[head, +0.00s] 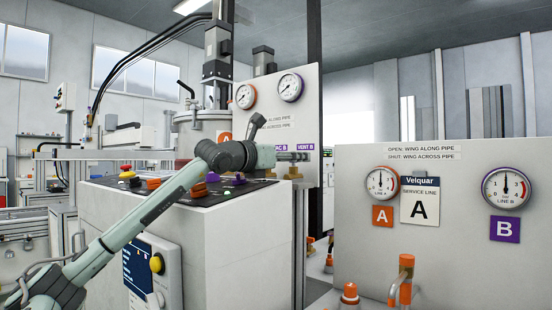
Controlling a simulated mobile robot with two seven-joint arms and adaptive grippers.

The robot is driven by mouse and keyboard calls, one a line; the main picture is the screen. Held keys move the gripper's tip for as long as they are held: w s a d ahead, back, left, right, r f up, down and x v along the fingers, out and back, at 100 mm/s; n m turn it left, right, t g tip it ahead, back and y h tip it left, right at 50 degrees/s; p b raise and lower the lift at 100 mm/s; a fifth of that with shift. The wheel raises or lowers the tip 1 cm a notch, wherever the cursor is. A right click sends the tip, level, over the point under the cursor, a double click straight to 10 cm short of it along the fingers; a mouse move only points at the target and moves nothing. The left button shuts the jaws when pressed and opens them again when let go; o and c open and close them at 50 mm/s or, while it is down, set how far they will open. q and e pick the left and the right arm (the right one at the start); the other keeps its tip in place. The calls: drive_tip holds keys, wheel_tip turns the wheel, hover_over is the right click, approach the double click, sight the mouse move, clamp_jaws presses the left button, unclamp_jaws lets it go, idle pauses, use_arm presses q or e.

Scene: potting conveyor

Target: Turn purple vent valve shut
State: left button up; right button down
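My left arm reaches in from the lower left, and its gripper (294,156) is at the grey valve panel (306,100), just under the purple VENT B label (305,147). The gripper is seen from the side and is small, so I cannot tell whether its fingers are open or shut. The purple vent valve's wing is not clearly visible; the gripper covers the spot below the label. A brass fitting (293,173) shows just under the gripper. My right gripper is not in view.
A console with orange and purple knobs (237,181) lies below my forearm. Gauges ringed in orange (245,96) and purple (290,87) sit above the gripper. Another panel (450,250) at right reads "OPEN: WING ALONG PIPE, SHUT: WING ACROSS PIPE" and has an orange-marked copper pipe (405,280).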

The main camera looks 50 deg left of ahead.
use_arm(q)
drive_tip(key=shift+s+d, duration=0.35)
drive_tip(key=shift+s, duration=0.05)
drive_tip(key=s, duration=1.1)
drive_tip(key=shift+d, duration=0.2)
